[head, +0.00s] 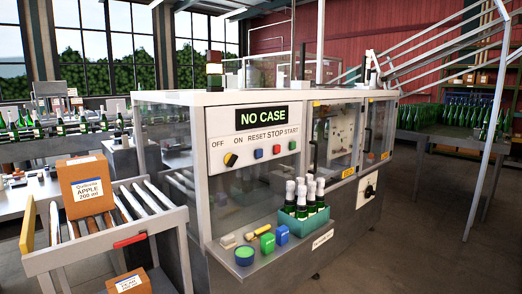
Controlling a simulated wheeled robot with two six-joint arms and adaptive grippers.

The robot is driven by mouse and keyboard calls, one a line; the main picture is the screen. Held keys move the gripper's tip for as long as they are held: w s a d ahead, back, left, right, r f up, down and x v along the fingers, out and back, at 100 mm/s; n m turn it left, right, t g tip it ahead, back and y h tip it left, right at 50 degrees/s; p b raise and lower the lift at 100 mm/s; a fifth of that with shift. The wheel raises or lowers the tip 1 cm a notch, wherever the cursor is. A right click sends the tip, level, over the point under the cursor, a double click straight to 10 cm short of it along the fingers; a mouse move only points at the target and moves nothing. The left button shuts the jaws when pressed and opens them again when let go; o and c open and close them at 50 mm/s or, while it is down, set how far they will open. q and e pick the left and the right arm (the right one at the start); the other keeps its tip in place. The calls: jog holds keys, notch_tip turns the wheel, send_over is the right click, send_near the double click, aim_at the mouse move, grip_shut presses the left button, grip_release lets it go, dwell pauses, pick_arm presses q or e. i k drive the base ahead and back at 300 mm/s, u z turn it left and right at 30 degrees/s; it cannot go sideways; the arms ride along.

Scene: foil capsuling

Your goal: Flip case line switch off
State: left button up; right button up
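A black rotary switch (231,159) with a yellow mark sits on the white front panel (215,183) of the machine, below the words OFF and ON. Its setting is too small to tell for sure. A second dark knob (370,190) sits on a white plate on the machine's right side. No label marks either one as the case line switch. Neither of my grippers is in view.
A roller conveyor (105,222) with a cardboard case (86,184) stands left. Floor at right is clear.

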aim_at(229, 159)
jog(key=u, duration=0.3)
jog(key=i, duration=0.3)
jog(key=u, duration=0.75)
jog(key=i, duration=1.65)
jog(key=z, duration=0.85)
